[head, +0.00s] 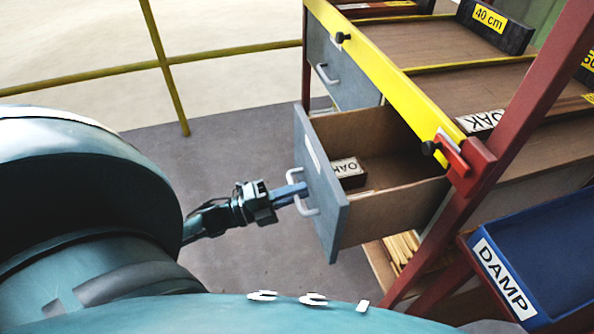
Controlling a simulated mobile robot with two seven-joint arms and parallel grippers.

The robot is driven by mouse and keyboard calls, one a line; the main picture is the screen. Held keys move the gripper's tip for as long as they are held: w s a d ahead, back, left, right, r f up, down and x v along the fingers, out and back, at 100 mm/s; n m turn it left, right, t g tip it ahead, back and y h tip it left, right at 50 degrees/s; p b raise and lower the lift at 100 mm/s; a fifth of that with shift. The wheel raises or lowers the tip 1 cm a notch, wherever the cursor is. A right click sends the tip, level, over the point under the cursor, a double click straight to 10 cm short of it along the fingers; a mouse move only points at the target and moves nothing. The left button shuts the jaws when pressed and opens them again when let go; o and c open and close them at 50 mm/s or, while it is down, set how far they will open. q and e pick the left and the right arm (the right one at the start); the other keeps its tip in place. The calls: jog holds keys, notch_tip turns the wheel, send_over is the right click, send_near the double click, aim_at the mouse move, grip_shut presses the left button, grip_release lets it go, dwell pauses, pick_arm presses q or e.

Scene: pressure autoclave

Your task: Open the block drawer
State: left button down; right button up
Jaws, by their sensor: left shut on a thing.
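The block drawer (392,207) stands pulled out from the workbench frame, with a grey front panel (325,200) and brown wooden sides. A pale handle (297,178) is fixed to the outer face of the front panel. My left gripper (292,192) is at this handle, its fingers shut on it. The exact finger contact is small in the picture. My right gripper is not in view.
A second grey drawer (342,76) with a handle is closed further back. A yellow rail (385,65) runs above the drawers. A blue bin labelled DAMP (545,262) stands at the lower right. Yellow railings (235,52) cross behind. The grey floor left of the drawer is clear.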

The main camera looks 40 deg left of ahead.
pick_arm(q)
jog(key=c, duration=1.8)
grip_release()
jog(key=shift+c, duration=0.2)
jog(key=v, duration=1.3)
jog(key=shift+a, duration=0.15)
